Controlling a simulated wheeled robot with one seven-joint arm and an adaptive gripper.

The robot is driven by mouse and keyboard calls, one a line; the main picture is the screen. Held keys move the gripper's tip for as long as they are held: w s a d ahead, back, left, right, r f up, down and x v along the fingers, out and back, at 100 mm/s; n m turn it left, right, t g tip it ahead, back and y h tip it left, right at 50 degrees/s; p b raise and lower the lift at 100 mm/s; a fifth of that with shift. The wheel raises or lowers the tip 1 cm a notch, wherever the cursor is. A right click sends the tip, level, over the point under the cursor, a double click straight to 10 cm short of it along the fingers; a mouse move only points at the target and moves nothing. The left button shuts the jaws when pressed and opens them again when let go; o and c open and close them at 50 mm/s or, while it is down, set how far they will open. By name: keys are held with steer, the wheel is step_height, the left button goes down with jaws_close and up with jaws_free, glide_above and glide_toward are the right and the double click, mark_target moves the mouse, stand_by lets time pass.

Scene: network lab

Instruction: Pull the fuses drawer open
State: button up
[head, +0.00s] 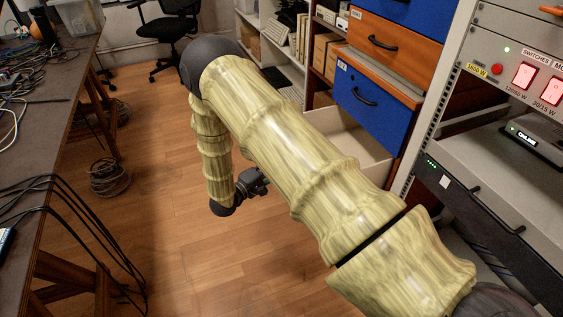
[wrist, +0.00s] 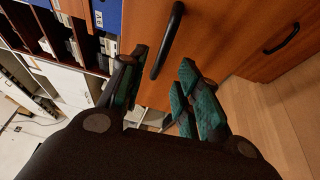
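A cabinet has orange and blue drawers; in the head view, a drawer with a pale interior (head: 350,138) stands open below the lower blue drawer (head: 372,102). My arm hides its front. I cannot read a fuses label in either view. My gripper (head: 254,184) is low over the floor, left of the open drawer. In the wrist view, my gripper (wrist: 162,58) is open, its green-padded fingers apart. A black bar handle (wrist: 168,42) on an orange front (wrist: 215,30) lies at and just beyond the fingertips, its near end between them. Contact is not clear.
Another black handle (wrist: 282,38) shows on an orange front to the right. A grey equipment rack (head: 500,150) stands right of the cabinet. A table with cables (head: 50,130) is at left, an office chair (head: 172,35) at the back. Wooden floor (head: 180,250) between is mostly clear.

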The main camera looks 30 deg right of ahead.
steer(key=v, duration=0.8)
steer(key=s+f+t+y, duration=0.3)
steer(key=s+f+y, duration=0.7)
steer(key=f, duration=0.5)
steer(key=s+a+f+m+g+y, duration=0.1)
steer(key=s+a+f+g+y, duration=0.15)
steer(key=s, duration=0.75)
steer(key=s+a+f+m+g+y, duration=0.1)
steer(key=s+f+g+y, duration=0.15)
steer(key=s, duration=0.75)
steer(key=s+a+r+m+g+y, duration=0.1)
steer(key=s+a+m+g+y, duration=0.15)
steer(key=s, duration=0.75)
step_height(320, 180, up, 20)
steer(key=p, duration=1.9)
steer(key=shift+s+a+n+p, duration=0.25)
steer(key=shift+s+n+p, duration=0.05)
steer(key=shift+n+p, duration=0.15)
